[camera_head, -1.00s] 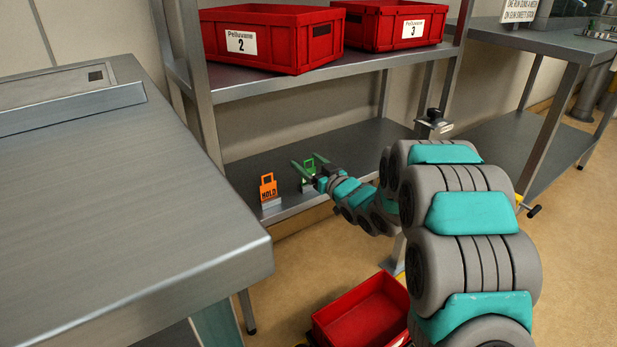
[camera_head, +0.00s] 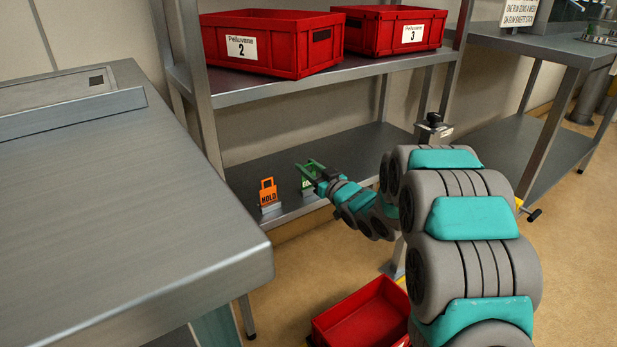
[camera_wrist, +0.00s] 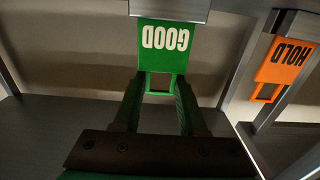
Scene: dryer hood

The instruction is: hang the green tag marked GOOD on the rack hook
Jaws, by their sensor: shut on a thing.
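The green tag marked GOOD (camera_head: 308,184) stands at the front of the lower shelf, partly hidden by my gripper (camera_head: 313,168) in the head view. In the wrist view the green tag (camera_wrist: 163,47) appears upside down, with its lettered end at a grey metal holder (camera_wrist: 170,9). My gripper (camera_wrist: 160,82) is shut on its loop-shaped handle, with one finger on each side. I cannot make out a rack hook in either view.
An orange tag marked HOLD (camera_head: 268,191) stands in its own holder just left of the green one. Red bins (camera_head: 270,43) sit on the shelf above. A steel table (camera_head: 120,210) fills the left, and a red bin (camera_head: 362,312) is low in front.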

